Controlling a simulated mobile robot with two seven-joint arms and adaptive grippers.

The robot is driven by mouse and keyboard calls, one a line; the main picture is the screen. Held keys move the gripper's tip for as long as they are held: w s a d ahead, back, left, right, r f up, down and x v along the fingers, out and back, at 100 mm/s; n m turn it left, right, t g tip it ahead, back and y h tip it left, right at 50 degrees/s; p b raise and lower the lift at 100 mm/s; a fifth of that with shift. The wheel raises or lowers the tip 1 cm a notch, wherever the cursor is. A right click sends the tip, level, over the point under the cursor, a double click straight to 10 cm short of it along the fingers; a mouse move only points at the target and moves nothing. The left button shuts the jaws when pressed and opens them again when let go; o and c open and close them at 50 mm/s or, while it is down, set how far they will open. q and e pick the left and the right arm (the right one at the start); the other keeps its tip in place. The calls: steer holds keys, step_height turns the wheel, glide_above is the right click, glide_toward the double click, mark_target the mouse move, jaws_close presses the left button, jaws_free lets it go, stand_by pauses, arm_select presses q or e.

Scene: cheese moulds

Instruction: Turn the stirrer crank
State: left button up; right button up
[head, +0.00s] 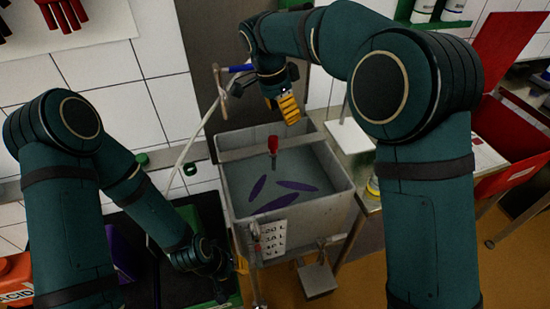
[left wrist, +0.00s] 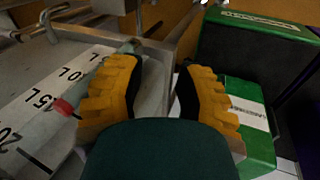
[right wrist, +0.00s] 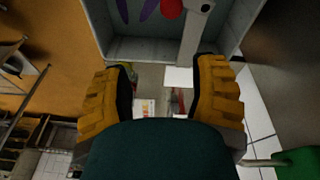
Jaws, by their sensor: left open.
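The stirrer crank has a red knob (head: 273,145) standing upright over the grey vat (head: 341,200), with purple paddles (head: 273,203) inside the vat. The knob also shows at the top edge of the right wrist view (right wrist: 171,8), beside a grey bar. My right gripper (head: 290,107) is open and empty, above the vat's back edge, higher than the knob and to its right, apart from it. My left gripper (head: 238,268) is low at the vat's front left corner. In the left wrist view it is open (left wrist: 157,95), with the vat's volume scale (left wrist: 45,102) beside its left finger.
A green box with a white label (left wrist: 245,120) stands close to the left gripper's right finger. A pole with a pale hose (head: 195,130) rises at the vat's back left. A red case (head: 505,135) lies open on the right.

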mark_target(273, 137)
arm_select(q)
steer(key=shift+w+r, duration=0.2)
steer(key=shift+r, duration=0.3)
arm_select(e)
steer(key=f+n+y, duration=0.1)
steer(key=f+n, duration=0.1)
steer(key=f, duration=0.1)
steer(key=a+f+n+y, duration=0.1)
steer(key=f+n, duration=0.1)
steer(key=f, duration=0.2)
steer(key=a+f+n, duration=0.1)
steer(key=f+n, duration=0.1)
steer(key=f, duration=0.1)
steer(key=shift+w+a+f+n+y, duration=0.15)
steer(key=shift+f+n+y, duration=0.15)
steer(key=shift+f+y, duration=0.1)
steer(key=shift+c, duration=0.4)
jaws_close()
